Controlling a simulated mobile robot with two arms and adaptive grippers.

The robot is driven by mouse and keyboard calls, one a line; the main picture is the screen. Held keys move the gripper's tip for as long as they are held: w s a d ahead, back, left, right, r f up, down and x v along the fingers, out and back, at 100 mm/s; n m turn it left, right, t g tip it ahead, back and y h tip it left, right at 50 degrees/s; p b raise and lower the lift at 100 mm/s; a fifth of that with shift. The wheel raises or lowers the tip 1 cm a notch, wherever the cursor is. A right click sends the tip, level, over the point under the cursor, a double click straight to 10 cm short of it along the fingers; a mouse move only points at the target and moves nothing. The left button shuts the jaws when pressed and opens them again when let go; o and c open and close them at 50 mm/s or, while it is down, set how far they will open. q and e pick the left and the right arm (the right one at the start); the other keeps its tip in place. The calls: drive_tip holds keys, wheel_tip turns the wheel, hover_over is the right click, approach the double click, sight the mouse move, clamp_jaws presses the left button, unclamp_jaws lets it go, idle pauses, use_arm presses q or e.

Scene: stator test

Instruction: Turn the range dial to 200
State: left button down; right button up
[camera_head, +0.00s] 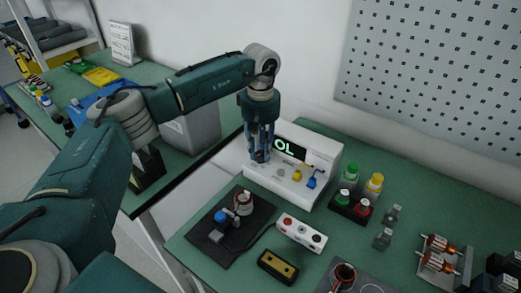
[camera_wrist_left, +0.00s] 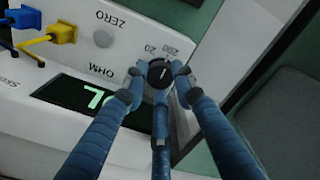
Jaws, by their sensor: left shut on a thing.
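The white ohm meter (camera_head: 318,154) stands on the green bench, and its lit display (camera_head: 290,149) reads OL. The range dial (camera_wrist_left: 160,72) is a small black knob with a white pointer line, beside printed range marks in the left wrist view. My left gripper (camera_head: 260,157) points down at the left side of the meter's front. In the left wrist view its blue fingers (camera_wrist_left: 163,74) are closed around the dial. The dial is hidden behind the fingers in the head view. My right gripper is not in view.
A grey ZERO button (camera_wrist_left: 103,38) and yellow (camera_wrist_left: 62,33) and blue (camera_wrist_left: 30,18) plugs sit on the meter's panel. A black mat (camera_head: 205,243) with a stator part, a white box with buttons (camera_head: 301,233) and several bottles stand nearby.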

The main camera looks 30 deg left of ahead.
sight(261, 153)
use_arm(q)
drive_tip(key=shift+w+r, duration=0.15)
drive_tip(key=c, duration=1.4)
unclamp_jaws()
wheel_tip(261, 153, up, 12)
